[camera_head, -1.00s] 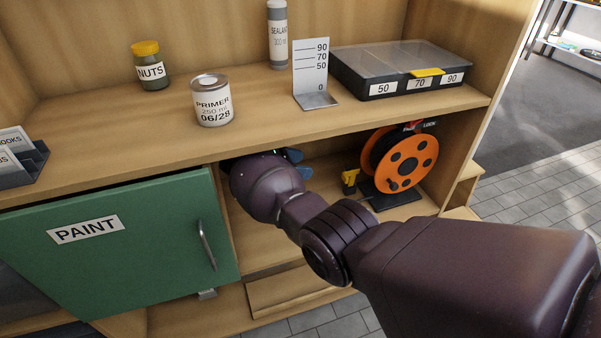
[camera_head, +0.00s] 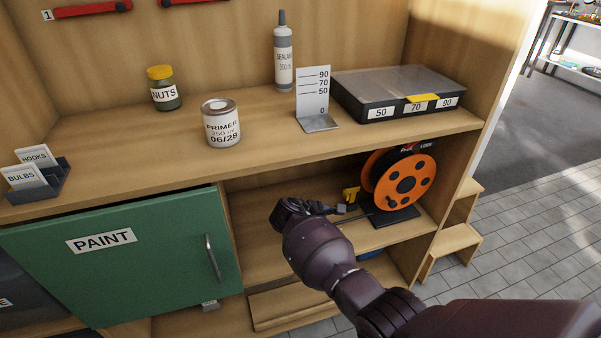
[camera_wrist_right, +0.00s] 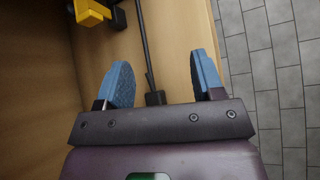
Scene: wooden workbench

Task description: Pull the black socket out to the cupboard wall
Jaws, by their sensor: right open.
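An orange cable reel (camera_head: 402,184) on a dark base stands at the right of the lower shelf, and a dark cable (camera_wrist_right: 146,45) shows in the right wrist view. The cable ends in a small black socket (camera_wrist_right: 155,98) near my right gripper's palm. My right gripper (camera_wrist_right: 162,60) is open. Its two blue fingers stand on either side of the cable and socket, with gaps on both sides. In the head view my right gripper (camera_head: 352,230) is at the lower shelf, left of the reel; the socket cannot be made out there. My left gripper is out of view.
A yellow piece (camera_head: 351,194) stands beside the reel. The green PAINT door (camera_head: 120,265) is at the left. The upper shelf carries a primer can (camera_head: 221,125), a nuts jar (camera_head: 163,90) and an organiser box (camera_head: 395,88). A wooden step (camera_head: 452,242) stands at the right.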

